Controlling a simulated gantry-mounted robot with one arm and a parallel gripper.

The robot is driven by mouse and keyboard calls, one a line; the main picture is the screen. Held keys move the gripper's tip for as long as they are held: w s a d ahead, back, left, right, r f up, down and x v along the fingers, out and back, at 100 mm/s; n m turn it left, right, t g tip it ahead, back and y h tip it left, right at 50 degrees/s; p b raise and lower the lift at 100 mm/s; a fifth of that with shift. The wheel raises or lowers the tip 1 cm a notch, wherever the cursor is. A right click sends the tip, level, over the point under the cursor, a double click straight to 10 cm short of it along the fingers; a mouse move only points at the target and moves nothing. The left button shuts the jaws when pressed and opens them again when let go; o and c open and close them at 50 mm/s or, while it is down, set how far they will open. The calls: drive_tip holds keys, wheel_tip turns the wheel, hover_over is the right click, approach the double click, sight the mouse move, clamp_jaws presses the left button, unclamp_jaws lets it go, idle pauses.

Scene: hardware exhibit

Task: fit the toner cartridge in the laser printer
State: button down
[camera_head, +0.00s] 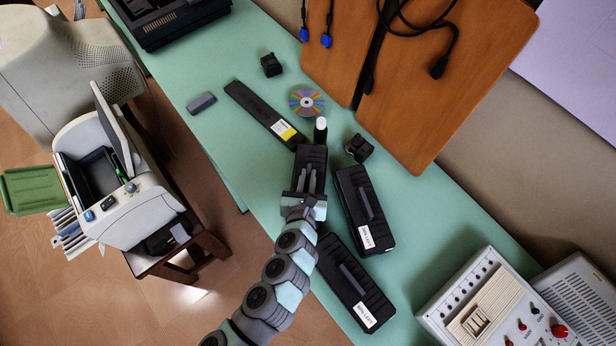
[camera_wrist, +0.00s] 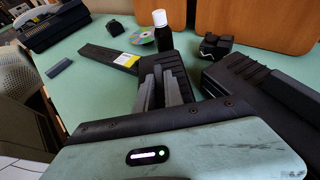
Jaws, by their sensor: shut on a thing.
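My gripper (camera_head: 309,175) is shut on a black ribbed cartridge (camera_head: 313,153), with its two grey fingers close together over the top. In the wrist view the fingers (camera_wrist: 163,86) partly cover the cartridge (camera_wrist: 178,59). I cannot tell whether it touches the table. Two similar black cartridges with a top ridge and white label, one upper (camera_head: 378,229) and one lower (camera_head: 342,262), lie to its right and below. The beige laser printer (camera_head: 142,222) is at the left on a wooden stool, its lid (camera_head: 113,124) raised over a dark open bay (camera_head: 98,174).
A long black bar with a yellow label (camera_head: 256,106) lies beyond the held cartridge, with a dark bottle (camera_head: 320,133) and disc (camera_head: 306,102) nearby. Small black blocks (camera_head: 271,65) (camera_head: 359,148) and a grey block (camera_head: 201,103) are on the green table. An instrument (camera_head: 490,308) stands lower right.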

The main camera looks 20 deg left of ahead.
drive_tip(key=shift+f, duration=0.1)
drive_tip(key=c, duration=1.5)
unclamp_jaws()
drive_tip(key=shift+o, duration=0.2)
